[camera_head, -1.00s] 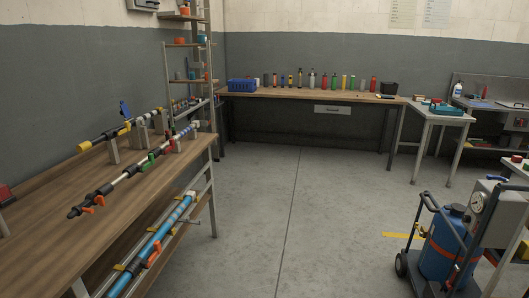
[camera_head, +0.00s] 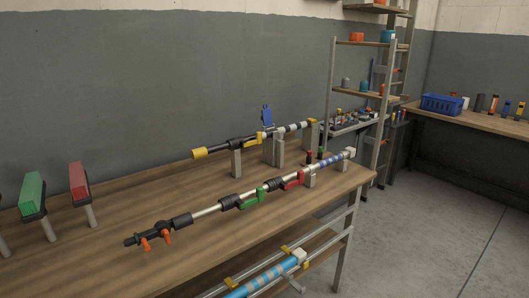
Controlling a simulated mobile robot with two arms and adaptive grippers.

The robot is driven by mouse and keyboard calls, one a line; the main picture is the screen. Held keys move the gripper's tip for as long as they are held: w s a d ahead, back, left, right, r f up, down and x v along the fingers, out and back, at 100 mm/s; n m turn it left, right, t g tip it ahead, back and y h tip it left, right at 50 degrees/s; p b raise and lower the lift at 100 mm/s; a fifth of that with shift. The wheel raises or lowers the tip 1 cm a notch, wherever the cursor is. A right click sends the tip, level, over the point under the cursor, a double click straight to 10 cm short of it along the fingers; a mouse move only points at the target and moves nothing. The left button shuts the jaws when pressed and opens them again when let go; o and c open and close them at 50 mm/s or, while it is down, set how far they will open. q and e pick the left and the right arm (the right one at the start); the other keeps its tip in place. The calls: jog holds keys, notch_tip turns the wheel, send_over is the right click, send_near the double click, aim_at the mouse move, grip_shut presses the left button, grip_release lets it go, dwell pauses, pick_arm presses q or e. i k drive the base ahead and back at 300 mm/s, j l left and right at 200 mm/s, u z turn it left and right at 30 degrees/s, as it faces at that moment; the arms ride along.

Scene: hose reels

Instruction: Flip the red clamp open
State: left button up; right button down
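A long rod assembly (camera_head: 207,210) with black, white and blue parts runs along the wooden bench. A red clamp (camera_head: 293,180) sits around it near its far end, and a green clamp (camera_head: 252,197) sits beside it, closer to me. The red clamp looks closed against the rod, but it is too small to be certain. Neither of my grippers is in view.
The bench (camera_head: 150,205) also bears red (camera_head: 78,181) and green (camera_head: 33,195) blocks on stands at left, and a second assembly (camera_head: 240,143) behind. Blue tubes (camera_head: 265,282) lie on the lower shelf. The floor (camera_head: 430,235) at right is clear.

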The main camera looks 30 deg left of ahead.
aim_at(299, 180)
jog(key=i+l+u, duration=0.15)
jog(key=i+u, duration=0.35)
jog(key=i+l+u, duration=0.25)
jog(key=u, duration=0.25)
jog(key=i+l+u, duration=0.25)
jog(key=l+u, duration=0.25)
jog(key=i+l+u, duration=0.2)
jog(key=l+u, duration=0.3)
jog(key=i+l+u, duration=0.1)
jog(key=l+u, duration=0.15)
jog(key=l, duration=0.25)
